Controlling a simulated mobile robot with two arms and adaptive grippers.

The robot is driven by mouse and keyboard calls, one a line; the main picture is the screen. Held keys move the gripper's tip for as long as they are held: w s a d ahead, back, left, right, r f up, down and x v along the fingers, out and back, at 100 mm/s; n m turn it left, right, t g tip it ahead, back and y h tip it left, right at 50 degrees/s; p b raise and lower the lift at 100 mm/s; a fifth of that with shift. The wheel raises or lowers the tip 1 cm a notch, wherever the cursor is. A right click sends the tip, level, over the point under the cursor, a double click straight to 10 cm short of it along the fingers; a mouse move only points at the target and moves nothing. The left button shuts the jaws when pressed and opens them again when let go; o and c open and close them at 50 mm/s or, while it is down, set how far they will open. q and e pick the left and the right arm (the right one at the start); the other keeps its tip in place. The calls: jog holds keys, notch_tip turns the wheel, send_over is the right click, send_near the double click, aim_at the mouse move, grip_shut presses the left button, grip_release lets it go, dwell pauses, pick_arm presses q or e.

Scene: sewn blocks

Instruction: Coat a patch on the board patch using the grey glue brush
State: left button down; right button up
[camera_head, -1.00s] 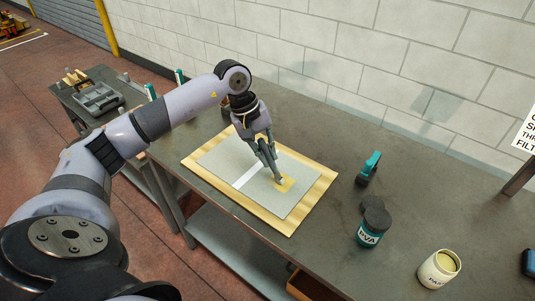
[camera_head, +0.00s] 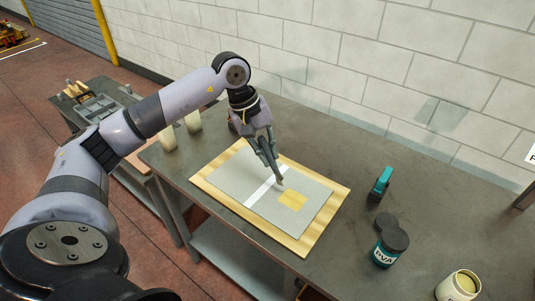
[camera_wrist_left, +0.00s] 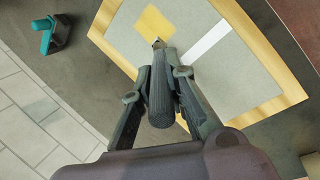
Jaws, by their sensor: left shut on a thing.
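The board (camera_head: 225,179) is a grey sheet with a white stripe, lying on a larger wooden panel (camera_head: 208,184) on the bench. A yellow square patch (camera_head: 292,198) shows on the board, right of the stripe; it also shows in the left wrist view (camera_wrist_left: 154,23). My left gripper (camera_head: 268,158) is shut on the grey glue brush (camera_wrist_left: 160,95), which points down at the board. The brush tip (camera_head: 280,184) is just beyond the patch's upper-left edge, at or just above the surface; contact cannot be told. My right gripper is not in view.
A teal-handled tool (camera_head: 380,183) stands right of the panel. A PVA jar (camera_head: 385,254), a dark round lid (camera_head: 383,220) and an open cream jar (camera_head: 459,285) stand nearer the front right. A side table (camera_head: 80,112) with a tray is at left. A block wall runs behind.

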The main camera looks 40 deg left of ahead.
pick_arm(q)
jog(key=shift+p+v, duration=0.35)
jog(key=shift+v, duration=0.55)
jog(key=shift+w+d+r, duration=0.15)
jog(key=shift+r, duration=0.55)
